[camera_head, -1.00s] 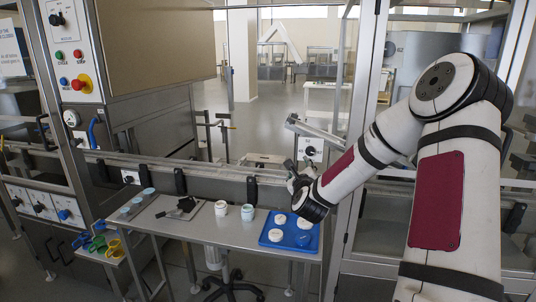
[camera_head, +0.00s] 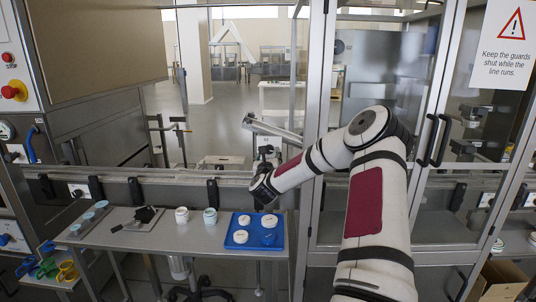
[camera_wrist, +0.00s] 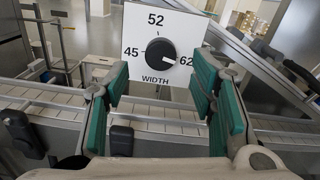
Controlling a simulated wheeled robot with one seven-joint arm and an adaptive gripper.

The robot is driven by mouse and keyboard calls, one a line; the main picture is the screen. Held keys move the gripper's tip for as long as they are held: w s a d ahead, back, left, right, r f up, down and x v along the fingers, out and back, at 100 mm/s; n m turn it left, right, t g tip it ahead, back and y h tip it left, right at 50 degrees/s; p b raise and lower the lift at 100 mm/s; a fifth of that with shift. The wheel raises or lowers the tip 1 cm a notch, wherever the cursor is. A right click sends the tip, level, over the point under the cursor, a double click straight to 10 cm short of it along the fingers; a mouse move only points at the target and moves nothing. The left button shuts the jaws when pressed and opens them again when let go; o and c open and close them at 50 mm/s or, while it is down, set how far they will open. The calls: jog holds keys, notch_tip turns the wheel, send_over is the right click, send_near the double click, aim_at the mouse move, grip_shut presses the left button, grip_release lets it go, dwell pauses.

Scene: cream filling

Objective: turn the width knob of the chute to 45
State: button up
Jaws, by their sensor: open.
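The width knob (camera_wrist: 160,52) is a round black dial on a white plate (camera_wrist: 186,24) marked 45 at left, 52 at top and 62 at right. Its pale pointer mark appears turned toward 62. My gripper (camera_wrist: 160,80) is open in the wrist view, with green finger pads either side of the knob's lower front. Nothing is between the pads, and the knob looks to be beyond them, apart. In the head view the small white knob plate (camera_head: 268,146) stands above the conveyor, and my gripper (camera_head: 263,184) is just below it, its fingers partly hidden by my wrist.
A sloping metal chute (camera_head: 272,130) runs beside the plate. The conveyor rail (camera_head: 150,176) passes below. A table (camera_head: 180,238) holds a blue tray (camera_head: 236,246) with white and blue pots, and other small items. A glass guard door (camera_head: 395,150) stands at right.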

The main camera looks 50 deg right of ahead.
aim_at(269, 150)
jog(key=shift+x, duration=1.8)
jog(key=shift+c, duration=0.6)
jog(key=c, duration=1)
